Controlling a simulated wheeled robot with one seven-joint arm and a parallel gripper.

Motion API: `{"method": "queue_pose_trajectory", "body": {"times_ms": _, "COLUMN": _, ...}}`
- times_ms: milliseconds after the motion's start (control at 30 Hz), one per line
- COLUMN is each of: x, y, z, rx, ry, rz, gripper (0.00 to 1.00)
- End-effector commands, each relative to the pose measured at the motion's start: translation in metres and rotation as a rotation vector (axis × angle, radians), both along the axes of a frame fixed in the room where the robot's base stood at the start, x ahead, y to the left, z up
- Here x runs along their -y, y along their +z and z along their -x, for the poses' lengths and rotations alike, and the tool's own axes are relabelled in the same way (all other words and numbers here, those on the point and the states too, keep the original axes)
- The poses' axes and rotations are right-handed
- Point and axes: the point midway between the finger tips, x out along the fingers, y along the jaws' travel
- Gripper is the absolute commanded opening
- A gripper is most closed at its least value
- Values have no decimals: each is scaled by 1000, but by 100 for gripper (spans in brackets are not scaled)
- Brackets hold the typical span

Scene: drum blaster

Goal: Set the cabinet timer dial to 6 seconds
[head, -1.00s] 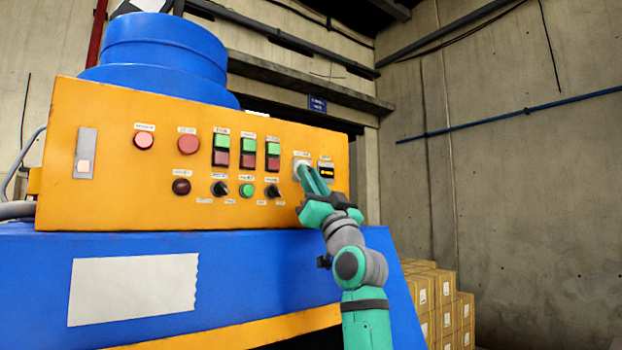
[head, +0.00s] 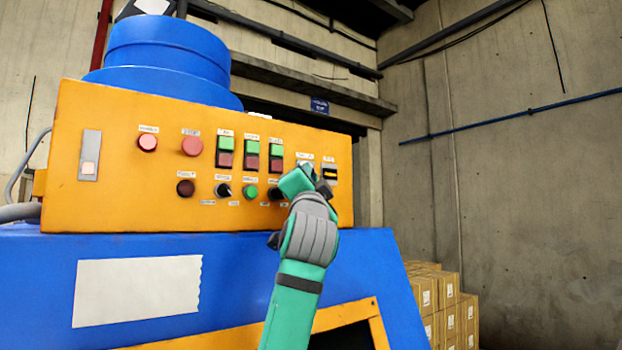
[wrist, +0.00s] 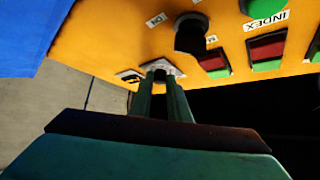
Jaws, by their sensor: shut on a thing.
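The orange cabinet panel (head: 110,195) carries buttons, knobs and switches. The timer dial (wrist: 158,68) is a pale round knob on a light plate at the panel's upper right. My gripper (wrist: 165,95) has its two green fingers at the dial, one on each side, shut on it. In the head view my gripper (head: 307,175) covers most of the dial. The small dark display (head: 329,173) is just right of the dial; its reading is too small to make out. The dial's scale and pointer are hidden.
A black knob (head: 275,194) sits below and left of the dial, close to my wrist; it also shows in the wrist view (wrist: 190,35). Green and red switches (head: 276,155) are to the left. Cardboard boxes (head: 440,305) stand at lower right.

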Motion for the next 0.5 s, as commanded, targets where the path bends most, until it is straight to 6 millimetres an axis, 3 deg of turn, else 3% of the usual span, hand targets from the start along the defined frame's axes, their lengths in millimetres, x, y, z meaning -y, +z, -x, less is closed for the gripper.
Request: {"method": "queue_pose_trajectory", "body": {"times_ms": 500, "x": -4, "y": 10, "z": 4, "rx": -284, "ry": 0, "rz": -389, "gripper": 0}}
